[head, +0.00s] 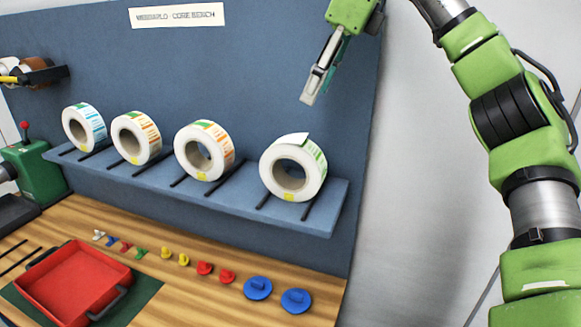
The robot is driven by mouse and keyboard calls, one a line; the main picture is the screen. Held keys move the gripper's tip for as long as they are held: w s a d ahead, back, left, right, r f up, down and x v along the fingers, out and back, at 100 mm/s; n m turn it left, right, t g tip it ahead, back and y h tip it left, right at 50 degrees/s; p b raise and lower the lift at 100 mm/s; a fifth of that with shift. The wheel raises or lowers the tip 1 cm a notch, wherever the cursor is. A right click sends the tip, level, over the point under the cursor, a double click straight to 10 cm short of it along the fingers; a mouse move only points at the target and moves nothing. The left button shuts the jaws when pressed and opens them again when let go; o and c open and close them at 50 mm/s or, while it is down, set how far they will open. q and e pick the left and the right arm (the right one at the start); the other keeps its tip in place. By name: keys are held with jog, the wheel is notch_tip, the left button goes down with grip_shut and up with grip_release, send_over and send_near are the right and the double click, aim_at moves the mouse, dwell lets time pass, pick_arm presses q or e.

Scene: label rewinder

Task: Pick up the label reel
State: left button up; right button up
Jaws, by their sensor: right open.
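Several label reels stand upright in a row on a blue-grey shelf (238,196). The leftmost reel (94,121) has blue print. The second reel (149,130) and the third reel (222,146) have orange print. The rightmost reel (311,181) has green print and a loose label end at its top. Each rests across a pair of dark rails. My right gripper (309,97) is open and empty, pointing down in front of the blue panel, above the rightmost reel in the picture and apart from it. My left gripper is out of the picture.
A wooden bench (180,296) below holds a red tray (75,283) on a green mat, plus a row of small coloured plugs and two blue discs (295,300). A green device (38,172) with a red knob stands at left. A sign (177,15) is on the panel (250,70).

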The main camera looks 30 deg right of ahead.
aim_at(294, 140)
jog(key=x, duration=0.8)
jog(key=shift+f, duration=0.1)
jog(key=shift+a+f+p, duration=0.2)
jog(key=shift+f+p, duration=0.25)
jog(key=shift+p, duration=0.1)
jog(key=x, duration=0.1)
jog(key=p+x, duration=0.1)
jog(key=x, duration=0.1)
jog(key=shift+s+a+f, duration=0.15)
jog(key=shift+s, duration=0.1)
jog(key=shift+w+a+f+p, duration=0.15)
jog(key=shift+f+p, duration=0.15)
jog(key=shift+f, duration=0.25)
jog(key=shift+r, duration=0.1)
grip_shut()
